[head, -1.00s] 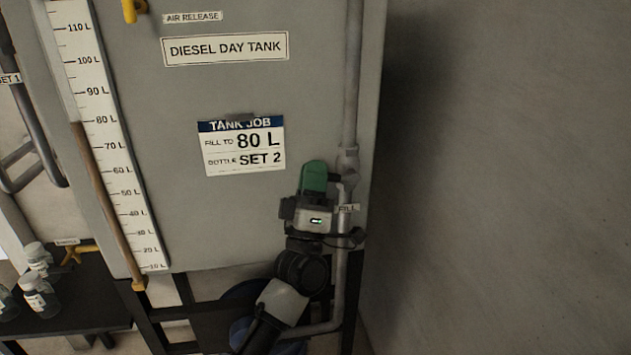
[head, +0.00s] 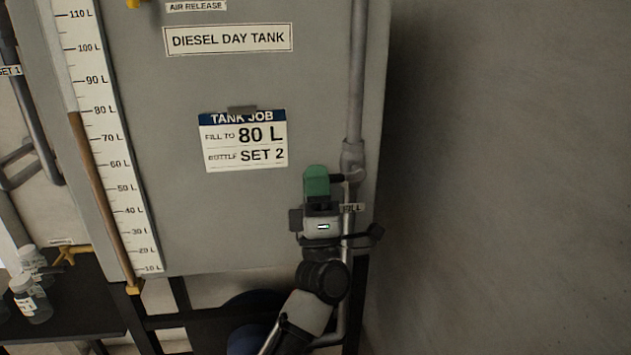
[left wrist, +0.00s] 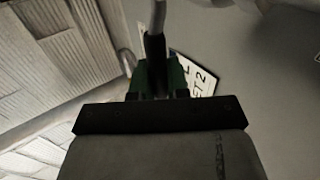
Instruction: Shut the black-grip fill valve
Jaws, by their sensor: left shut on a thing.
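The fill valve sits on the grey pipe at the tank's right edge, and its black grip (head: 338,178) shows as a short dark piece beside the pipe. My left gripper (head: 316,181), with green fingers, is shut on this grip. In the left wrist view the black grip (left wrist: 154,62) stands between the green fingers, with a light rod beyond it. The fingers hide part of the grip, and I cannot tell the valve's exact position. The sight gauge (head: 108,150) has a brown column reaching about the 80 L mark. My right gripper is out of view.
The diesel day tank (head: 220,225) carries a job card (head: 245,140) reading fill to 80 L, bottle set 2. A yellow valve (head: 72,254) and small bottles (head: 30,300) are at lower left. A bare wall (head: 510,180) is at right.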

